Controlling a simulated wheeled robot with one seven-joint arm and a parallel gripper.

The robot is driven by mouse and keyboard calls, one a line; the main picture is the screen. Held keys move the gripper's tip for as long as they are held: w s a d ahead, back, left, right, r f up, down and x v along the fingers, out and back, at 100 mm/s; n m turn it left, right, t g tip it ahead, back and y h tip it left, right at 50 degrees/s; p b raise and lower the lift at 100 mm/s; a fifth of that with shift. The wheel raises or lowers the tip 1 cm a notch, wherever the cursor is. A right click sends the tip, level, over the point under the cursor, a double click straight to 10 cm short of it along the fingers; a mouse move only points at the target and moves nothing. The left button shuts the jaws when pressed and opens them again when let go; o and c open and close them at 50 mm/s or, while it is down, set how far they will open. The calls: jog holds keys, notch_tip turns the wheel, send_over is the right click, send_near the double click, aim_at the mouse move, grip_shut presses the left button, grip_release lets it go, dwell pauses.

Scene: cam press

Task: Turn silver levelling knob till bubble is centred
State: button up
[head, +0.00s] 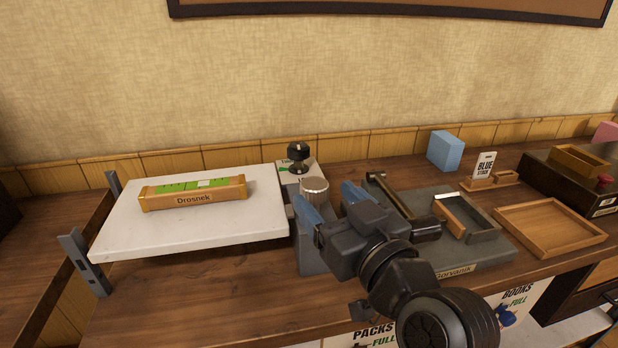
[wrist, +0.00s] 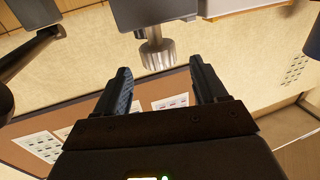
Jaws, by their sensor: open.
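The silver levelling knob (head: 314,188), ribbed and round, sits at the right edge of the white plate (head: 250,225). The wooden spirit level (head: 195,199), marked "Drosnek", lies on the plate. A pale patch, apparently the bubble (head: 205,183), shows right of the middle of its green vial; it is small in the picture. My gripper (head: 328,198) is open and empty, its blue-grey fingers pointing towards the knob. In the wrist view the knob (wrist: 158,57) hangs in line with the gap of my gripper (wrist: 160,72), just beyond the fingertips, without visible contact.
A black knob (head: 298,152) stands behind the silver one. A grey press base (head: 480,238) with a metal lever lies right of my gripper. Further right are a blue block (head: 445,150) and a wooden tray (head: 550,229). Bare bench (head: 200,290) lies before the plate.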

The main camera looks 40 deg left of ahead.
aim_at(308, 178)
jog(key=p+x, duration=0.1)
jog(key=x, duration=0.6)
jog(key=shift+w, duration=0.1)
jog(key=c, duration=1)
jog(key=shift+o, duration=0.2)
jog(key=shift+p, duration=0.35)
